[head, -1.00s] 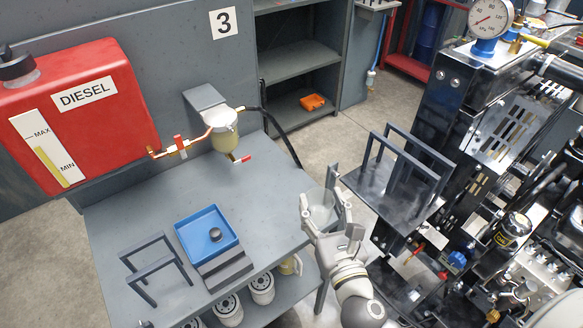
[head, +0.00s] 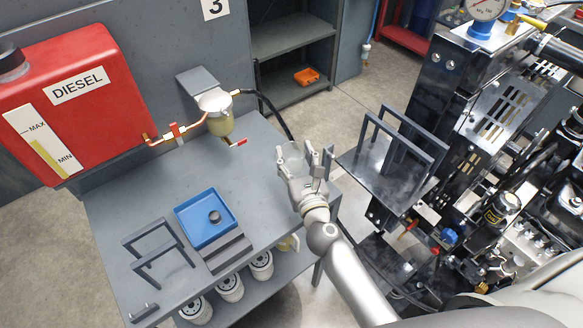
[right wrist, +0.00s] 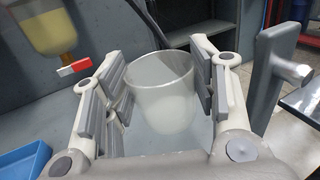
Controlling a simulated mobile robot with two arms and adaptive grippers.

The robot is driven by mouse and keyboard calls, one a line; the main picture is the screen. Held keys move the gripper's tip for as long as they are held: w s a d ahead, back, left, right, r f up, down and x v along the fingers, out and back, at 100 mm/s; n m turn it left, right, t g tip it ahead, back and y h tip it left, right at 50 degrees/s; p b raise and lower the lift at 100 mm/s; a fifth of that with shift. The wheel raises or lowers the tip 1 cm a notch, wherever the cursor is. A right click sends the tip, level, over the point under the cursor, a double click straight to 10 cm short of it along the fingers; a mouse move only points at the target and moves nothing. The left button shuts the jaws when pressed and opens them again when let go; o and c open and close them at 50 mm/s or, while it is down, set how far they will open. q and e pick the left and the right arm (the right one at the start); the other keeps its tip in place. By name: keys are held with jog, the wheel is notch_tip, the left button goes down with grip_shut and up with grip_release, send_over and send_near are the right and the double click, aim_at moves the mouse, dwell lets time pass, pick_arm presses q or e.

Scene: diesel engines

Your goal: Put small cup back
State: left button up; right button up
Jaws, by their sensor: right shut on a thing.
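The small cup (head: 291,158) is clear and translucent, and it shows large in the right wrist view (right wrist: 162,95). My right gripper (head: 304,158) is shut on it, with finger pads on both sides of the cup. The right wrist view shows the gripper fingers (right wrist: 158,88) around an upright-looking, open-topped cup. In the head view the gripper is over the right part of the grey workbench (head: 262,200). The height of the cup above the bench is hard to tell. My left gripper is not in view.
A fuel filter with a red-handled valve (head: 219,122) hangs over the bench behind. A blue tray (head: 190,228) and a dark frame (head: 150,262) are on the left. An engine stand platform (head: 372,180) is on the right. The bench middle is clear.

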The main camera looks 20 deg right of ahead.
aim_at(295, 167)
jog(key=shift+w+f+b, duration=0.5)
jog(key=shift+w+f, duration=0.45)
jog(key=shift+f, duration=0.25)
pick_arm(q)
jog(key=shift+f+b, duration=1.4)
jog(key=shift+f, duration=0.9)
pick_arm(e)
jog(key=shift+w+f, duration=0.15)
jog(key=shift+f, duration=0.75)
jog(key=shift+w+f, duration=0.15)
jog(key=shift+f, duration=0.7)
jog(key=shift+f, duration=0.15)
jog(key=o, duration=1.2)
jog(key=shift+c, duration=0.2)
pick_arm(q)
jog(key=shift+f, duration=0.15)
